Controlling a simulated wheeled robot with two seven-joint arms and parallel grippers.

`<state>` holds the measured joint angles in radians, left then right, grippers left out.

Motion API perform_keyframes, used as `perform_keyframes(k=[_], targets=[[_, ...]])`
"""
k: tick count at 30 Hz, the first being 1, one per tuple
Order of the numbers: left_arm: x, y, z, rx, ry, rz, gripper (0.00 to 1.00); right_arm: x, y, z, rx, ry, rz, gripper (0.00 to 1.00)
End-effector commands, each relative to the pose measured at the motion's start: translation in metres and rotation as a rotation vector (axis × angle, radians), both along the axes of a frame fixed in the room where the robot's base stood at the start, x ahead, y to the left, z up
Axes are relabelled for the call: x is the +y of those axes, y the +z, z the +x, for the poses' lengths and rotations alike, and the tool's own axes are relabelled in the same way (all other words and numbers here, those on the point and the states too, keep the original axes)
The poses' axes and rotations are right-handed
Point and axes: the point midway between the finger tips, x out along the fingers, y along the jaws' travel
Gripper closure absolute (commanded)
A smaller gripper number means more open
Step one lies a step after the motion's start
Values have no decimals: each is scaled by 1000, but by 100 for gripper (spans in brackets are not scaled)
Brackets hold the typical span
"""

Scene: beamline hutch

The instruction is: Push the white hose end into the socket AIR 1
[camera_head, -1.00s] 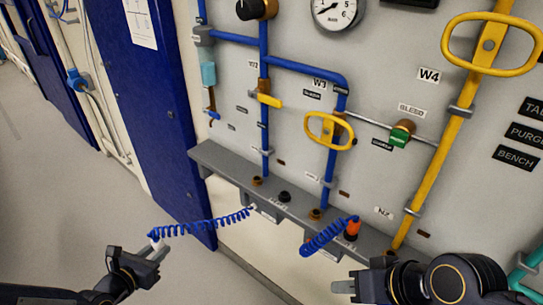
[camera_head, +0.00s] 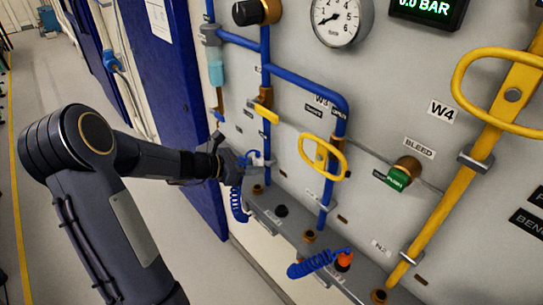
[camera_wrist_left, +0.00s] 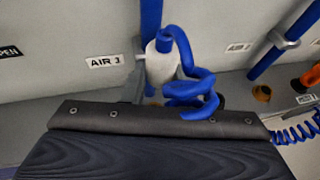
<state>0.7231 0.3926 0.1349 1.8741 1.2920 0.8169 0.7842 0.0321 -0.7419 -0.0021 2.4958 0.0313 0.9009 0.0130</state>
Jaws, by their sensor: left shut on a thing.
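My left gripper (camera_head: 246,163) is shut on the white hose end, close to the panel and above the grey ledge. In the left wrist view the white hose end (camera_wrist_left: 160,66) stands nearly upright beyond my dark gripper, with its blue coiled hose (camera_wrist_left: 192,88) looping to the right. The AIR 1 label (camera_wrist_left: 104,62) is on the panel just left of the hose end. The AIR 1 socket cannot be made out in the wrist view; the hose end's lower part is hidden. In the head view a brass fitting (camera_head: 258,189) sits on the ledge below the gripper. My right gripper is out of view.
The ledge (camera_head: 295,229) carries a black fitting (camera_head: 281,210), another brass fitting (camera_head: 309,236) and an orange plug (camera_head: 344,260) with a blue coil. Blue pipes (camera_head: 265,130), a yellow oval handle (camera_head: 323,157) and a green valve (camera_head: 399,179) stick out from the panel nearby.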

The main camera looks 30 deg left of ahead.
Motion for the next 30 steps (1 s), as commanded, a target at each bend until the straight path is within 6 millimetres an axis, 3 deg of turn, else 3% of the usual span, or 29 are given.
perform_keyframes(k=[8, 22, 30], targets=[[5, -10, -2, 2, -1, -3, 100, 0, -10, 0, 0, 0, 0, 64], [4, -55, -2, 2, -2, -3, 100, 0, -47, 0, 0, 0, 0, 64], [4, -67, -2, 2, -1, -2, 100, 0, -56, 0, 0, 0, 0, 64]])
